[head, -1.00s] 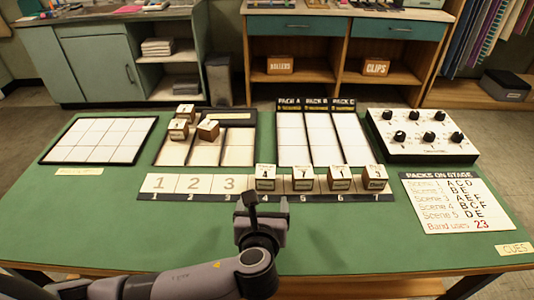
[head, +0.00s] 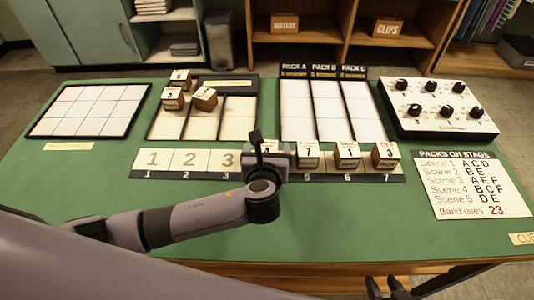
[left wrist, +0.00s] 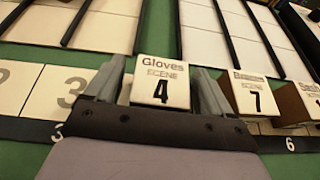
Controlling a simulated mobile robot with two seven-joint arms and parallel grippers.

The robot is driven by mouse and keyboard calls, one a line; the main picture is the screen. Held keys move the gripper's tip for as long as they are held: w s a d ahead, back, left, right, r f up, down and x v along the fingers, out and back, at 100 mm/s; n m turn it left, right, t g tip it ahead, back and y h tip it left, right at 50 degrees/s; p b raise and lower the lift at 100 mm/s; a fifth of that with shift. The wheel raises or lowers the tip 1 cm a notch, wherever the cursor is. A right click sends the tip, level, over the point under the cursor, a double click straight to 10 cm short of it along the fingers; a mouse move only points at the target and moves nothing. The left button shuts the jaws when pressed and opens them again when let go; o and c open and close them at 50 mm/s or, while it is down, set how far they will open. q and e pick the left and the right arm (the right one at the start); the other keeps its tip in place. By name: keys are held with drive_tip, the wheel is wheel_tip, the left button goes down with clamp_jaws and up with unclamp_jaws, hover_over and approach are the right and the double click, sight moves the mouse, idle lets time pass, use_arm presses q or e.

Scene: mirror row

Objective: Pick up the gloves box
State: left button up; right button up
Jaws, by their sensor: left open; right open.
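The gloves box (left wrist: 160,82) is a small wooden cube with a white top reading "Gloves, scene 4". It stands in the numbered row, left of the box marked 7 (left wrist: 254,98). My left gripper (left wrist: 156,88) is open, with one finger on each side of the gloves box; I cannot tell whether they touch it. In the head view my left gripper (head: 269,150) largely hides that box.
Boxes marked 1 (head: 347,155) and 3 (head: 385,155) stand further right in the row. Three more boxes sit on the left-hand tray (head: 239,128). A knob panel (head: 480,126) is at the right. The green table front (head: 330,215) is mostly clear.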

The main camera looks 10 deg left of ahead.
use_arm(q)
drive_tip(key=shift+w+a+f, duration=0.1)
drive_tip(key=shift+w+f, duration=0.15)
drive_tip(key=shift+w, duration=0.35)
drive_tip(key=c, duration=1.1)
drive_tip(key=shift+r, duration=0.15)
